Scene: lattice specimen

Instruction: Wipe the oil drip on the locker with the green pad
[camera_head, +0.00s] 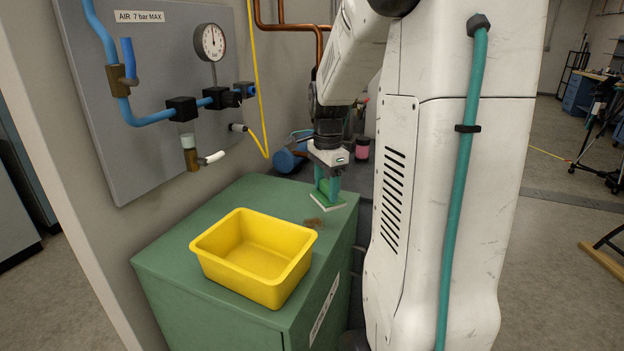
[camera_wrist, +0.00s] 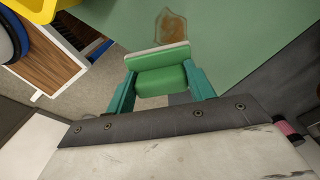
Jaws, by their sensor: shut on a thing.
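The green locker (camera_head: 190,250) has a flat top, which also shows in the wrist view (camera_wrist: 245,35). The oil drip (camera_head: 314,223) is a small brown patch on that top, right of the yellow bin. In the wrist view the oil drip (camera_wrist: 171,26) lies just beyond the pad, apart from it in the picture. My gripper (camera_head: 328,186) is shut on the green pad (camera_wrist: 162,80), which has a pale lower layer. In the head view the green pad (camera_head: 328,203) is near the locker's back right corner. I cannot tell whether it touches the top.
A yellow bin (camera_head: 231,261) stands on the locker close to the drip. A grey panel (camera_head: 140,70) with blue pipes, valves and a gauge (camera_head: 210,42) is on the wall behind. A pink-topped jar (camera_head: 362,149) stands behind my gripper. The locker top's left part is clear.

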